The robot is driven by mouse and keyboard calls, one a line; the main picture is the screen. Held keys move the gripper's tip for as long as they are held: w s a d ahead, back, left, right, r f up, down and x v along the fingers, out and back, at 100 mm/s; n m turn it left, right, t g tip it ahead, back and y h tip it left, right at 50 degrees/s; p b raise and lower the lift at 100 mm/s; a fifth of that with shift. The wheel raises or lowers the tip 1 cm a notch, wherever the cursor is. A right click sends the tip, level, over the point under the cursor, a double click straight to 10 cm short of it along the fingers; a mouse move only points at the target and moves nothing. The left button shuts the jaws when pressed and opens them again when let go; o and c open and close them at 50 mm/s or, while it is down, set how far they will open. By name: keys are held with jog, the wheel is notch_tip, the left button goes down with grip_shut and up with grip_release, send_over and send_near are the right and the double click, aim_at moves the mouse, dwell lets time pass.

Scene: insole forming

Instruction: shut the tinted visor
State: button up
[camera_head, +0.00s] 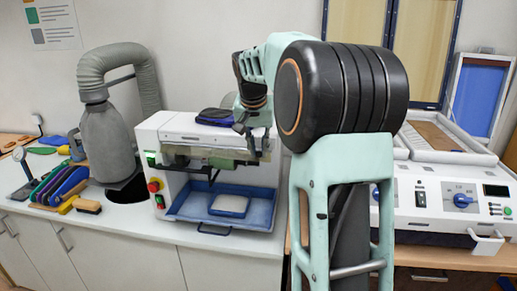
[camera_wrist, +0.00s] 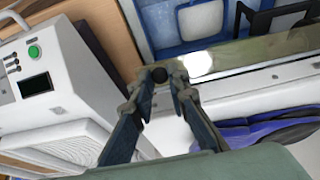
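The tinted visor (camera_head: 218,156) is a see-through, yellow-green strip across the front of the white machine (camera_head: 170,137). It sits high, above the open bay with the blue tray (camera_head: 182,213). In the wrist view the visor (camera_wrist: 262,52) runs off to the right. My gripper (camera_head: 252,148) points down at the visor's right end. In the wrist view my gripper (camera_wrist: 157,73) has its fingers apart, with a small black knob (camera_wrist: 159,75) between the tips. Whether the fingers touch the knob is not clear.
A pale pad (camera_head: 229,204) lies in the tray. A dark blue item (camera_head: 214,117) lies on top of the machine. A grey hose (camera_head: 110,60) and colored insoles (camera_head: 62,184) are at left. A white control unit (camera_head: 450,205) stands at right.

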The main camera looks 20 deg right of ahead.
grip_shut()
jog(key=shift+f+b, duration=0.1)
jog(key=shift+b, duration=0.25)
